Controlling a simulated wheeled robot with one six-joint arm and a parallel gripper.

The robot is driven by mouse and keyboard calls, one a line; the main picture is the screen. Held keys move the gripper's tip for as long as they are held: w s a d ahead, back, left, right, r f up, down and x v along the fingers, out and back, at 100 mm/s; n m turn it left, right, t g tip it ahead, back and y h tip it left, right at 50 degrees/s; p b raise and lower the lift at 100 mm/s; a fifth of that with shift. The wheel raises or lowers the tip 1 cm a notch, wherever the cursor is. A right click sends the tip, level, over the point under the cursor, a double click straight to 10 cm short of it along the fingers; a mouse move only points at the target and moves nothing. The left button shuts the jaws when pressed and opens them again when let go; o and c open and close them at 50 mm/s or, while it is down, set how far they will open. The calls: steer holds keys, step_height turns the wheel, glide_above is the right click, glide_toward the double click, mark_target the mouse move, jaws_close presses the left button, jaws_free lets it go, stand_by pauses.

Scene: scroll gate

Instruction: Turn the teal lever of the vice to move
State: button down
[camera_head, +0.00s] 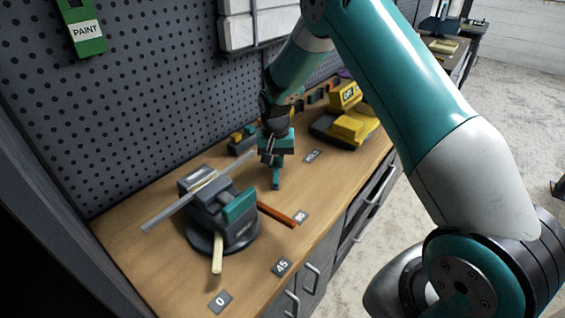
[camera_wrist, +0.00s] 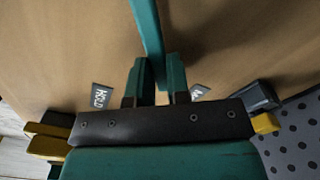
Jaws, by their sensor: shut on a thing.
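The grey vice (camera_head: 224,222) stands on a round dark base on the wooden bench, with a teal block on its side and a long grey bar across its top. My gripper (camera_head: 273,160) is low over the bench, right of and behind the vice. In the wrist view, the two teal fingers of my gripper (camera_wrist: 155,88) are shut on the teal lever (camera_wrist: 147,35), which runs up out of the picture. In the head view, a teal piece (camera_head: 276,180) shows below my gripper; where the lever meets the vice is unclear.
Labels "0" (camera_head: 220,301), "45" (camera_head: 283,266) and "HOLD" (camera_head: 312,156) lie on the bench. A yellow machine (camera_head: 348,122) stands farther back. The pegboard (camera_head: 130,110) borders the left.

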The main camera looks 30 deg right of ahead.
steer(key=shift+w+a+n, duration=0.2)
steer(key=shift+a+n, duration=0.2)
steer(key=shift+n, duration=0.25)
steer(key=shift+w+a+n, duration=0.15)
steer(key=shift+a+n, duration=0.2)
steer(key=shift+n, duration=0.3)
steer(key=c, duration=1.1)
jaws_free()
steer(key=shift+r, duration=0.1)
step_height(320, 180, up, 17)
steer(key=b, duration=0.2)
steer(key=shift+r+b, duration=0.15)
steer(key=shift+b, duration=0.2)
